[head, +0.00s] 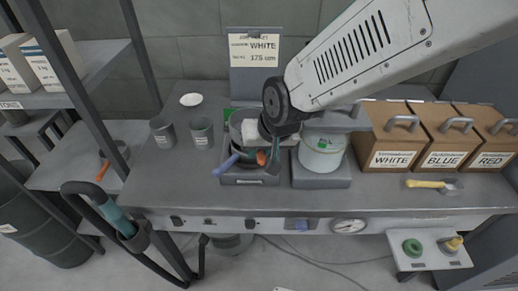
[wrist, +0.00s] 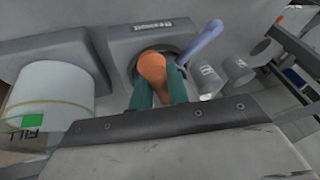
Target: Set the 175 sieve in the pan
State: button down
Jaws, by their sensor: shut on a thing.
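My gripper (wrist: 160,78) is shut on an orange handle (wrist: 152,66), with one teal finger on each side of it. The handle also shows in the head view (head: 262,157), over a grey station (head: 250,181) with a front label. In the wrist view the handle's far end is at a dark round opening in the station (wrist: 125,45). I cannot read a mesh size on the held piece, and its sieve part is hidden. A blue handle (head: 224,165) sticks out at the station's left. The pan is not clearly seen; my arm and gripper cover much of the station.
A card (head: 254,50) reads WHITE and 175 um. A pale tub (head: 321,152) stands close right on its own base. Bins labelled WHITE (head: 392,135), BLUE (head: 453,137) and RED (head: 492,138) line the right. Two grey cups (head: 164,132) stand left. The front bench strip is mostly clear.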

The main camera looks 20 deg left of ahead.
jog(key=shift+f, duration=0.1)
jog(key=shift+f, duration=1.35)
jog(key=c, duration=1.3)
grip_release()
jog(key=shift+v, duration=3.85)
jog(key=s+d+r+m+h, duration=0.1)
jog(key=s+d+r, duration=0.2)
jog(key=d, duration=0.9)
jog(key=s+d+r+m+g+h, duration=0.1)
jog(key=s+d, duration=0.5)
jog(key=d, duration=0.6)
jog(key=s+d+r+m+h, duration=0.2)
jog(key=s+d+r, duration=0.3)
jog(key=d, duration=0.6)
jog(key=shift+d+r+m+g, duration=0.3)
jog(key=shift+d+m, duration=0.1)
jog(key=shift+m, duration=0.2)
